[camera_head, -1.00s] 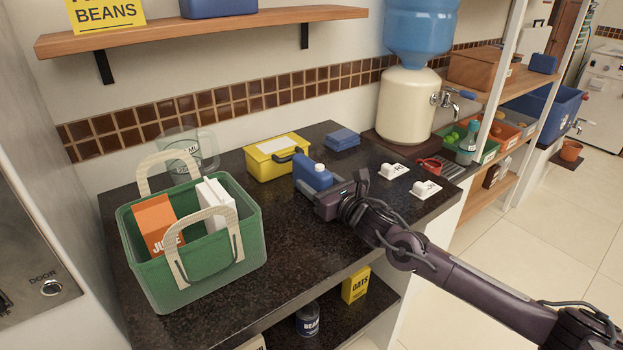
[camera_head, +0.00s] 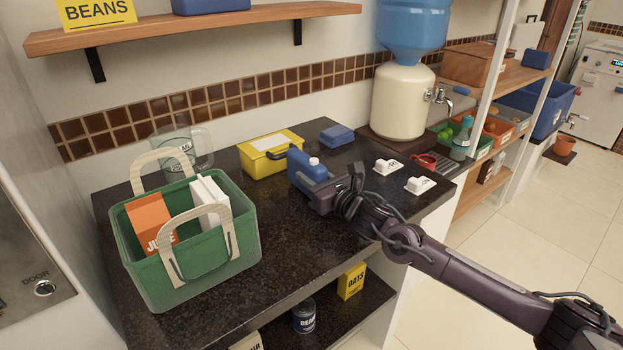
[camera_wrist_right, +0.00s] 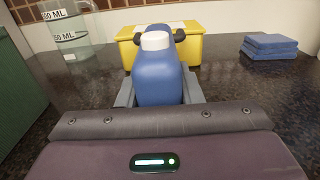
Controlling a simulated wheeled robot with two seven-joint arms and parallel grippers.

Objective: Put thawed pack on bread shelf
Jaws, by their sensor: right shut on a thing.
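A blue bottle-shaped pack with a white cap (camera_head: 308,172) stands upright on the dark counter, in front of a yellow box. My right gripper (camera_head: 318,197) is shut on this blue pack, which also shows upright between the fingers in the right wrist view (camera_wrist_right: 160,75). The pack's lower part is hidden behind the gripper, so I cannot tell whether it touches the counter. I see no shelf labelled for bread. A wooden wall shelf (camera_head: 200,27) with a yellow BEANS sign hangs above the counter. My left gripper is not in view.
A green basket (camera_head: 240,245) with cartons stands left of the pack. The yellow box (camera_head: 255,160) and folded blue cloths (camera_head: 337,135) are behind it. A shelving rack (camera_head: 530,75) stands farther right.

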